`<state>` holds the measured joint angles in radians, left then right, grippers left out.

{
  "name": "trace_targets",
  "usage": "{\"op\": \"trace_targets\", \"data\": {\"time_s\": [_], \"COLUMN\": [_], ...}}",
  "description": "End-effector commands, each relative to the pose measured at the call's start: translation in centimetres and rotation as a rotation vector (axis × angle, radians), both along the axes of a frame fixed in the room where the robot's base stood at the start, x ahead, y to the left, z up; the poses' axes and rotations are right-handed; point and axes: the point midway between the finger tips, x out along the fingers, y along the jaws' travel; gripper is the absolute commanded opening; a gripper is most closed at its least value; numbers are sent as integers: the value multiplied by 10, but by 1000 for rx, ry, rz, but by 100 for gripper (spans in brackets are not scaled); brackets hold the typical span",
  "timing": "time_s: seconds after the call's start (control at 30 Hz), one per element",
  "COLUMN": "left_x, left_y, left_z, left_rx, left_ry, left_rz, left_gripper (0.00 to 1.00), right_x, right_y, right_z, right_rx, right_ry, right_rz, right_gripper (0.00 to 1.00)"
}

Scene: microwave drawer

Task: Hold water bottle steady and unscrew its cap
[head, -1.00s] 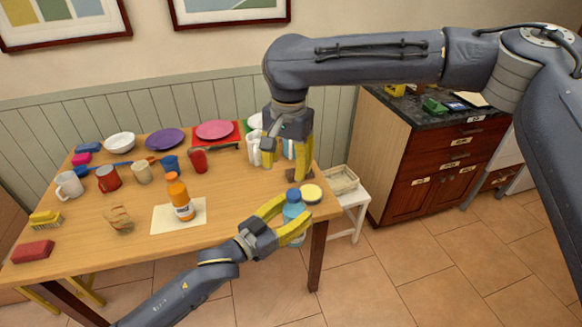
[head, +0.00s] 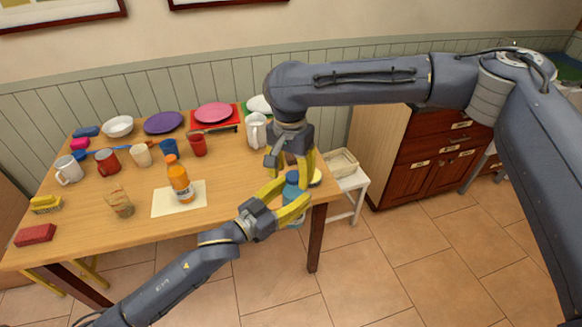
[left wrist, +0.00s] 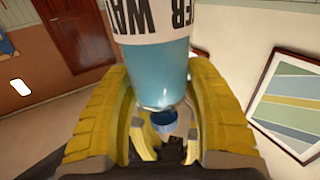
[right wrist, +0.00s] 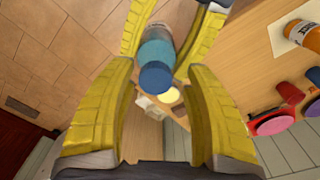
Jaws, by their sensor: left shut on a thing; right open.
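The water bottle (head: 291,191) is blue and clear, near the right front corner of the table. My left gripper (head: 290,203) is shut around its body from the left. The left wrist view shows the bottle (left wrist: 158,72) between the yellow fingers, with its label reading "WATER" and its blue cap (left wrist: 164,121). My right gripper (head: 290,180) points down just above the bottle and is open. In the right wrist view the blue cap (right wrist: 156,78) lies between the open fingers, with a gap on each side. The right fingers partly hide the bottle top in the head view.
An orange bottle (head: 180,180) stands on a paper sheet (head: 164,203) to the left. Mugs, cups and plates fill the back of the table (head: 225,190). A white stool with a basket (head: 342,163) stands right of the table. A pale yellow round thing (head: 316,177) sits behind the bottle.

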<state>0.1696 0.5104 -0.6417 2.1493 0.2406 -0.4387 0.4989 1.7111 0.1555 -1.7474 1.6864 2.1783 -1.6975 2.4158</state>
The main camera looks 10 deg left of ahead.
Motion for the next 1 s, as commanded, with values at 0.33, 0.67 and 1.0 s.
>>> {"op": "trace_targets", "data": {"time_s": [0.33,0.67,1.0], "left_x": [0,0,-1], "left_y": [0,0,-2], "left_z": [1,1,1], "left_rx": [-2,-2,-3], "left_ry": [-2,-2,-2], "left_rz": [0,-1,-4], "left_gripper": [0,0,0], "right_x": [0,0,0], "right_y": [0,0,2], "right_z": [-1,-1,-1], "right_rx": [1,1,4], "right_ry": [-1,0,-1], "right_rz": [0,0,3], "right_gripper": [52,14,0]}}
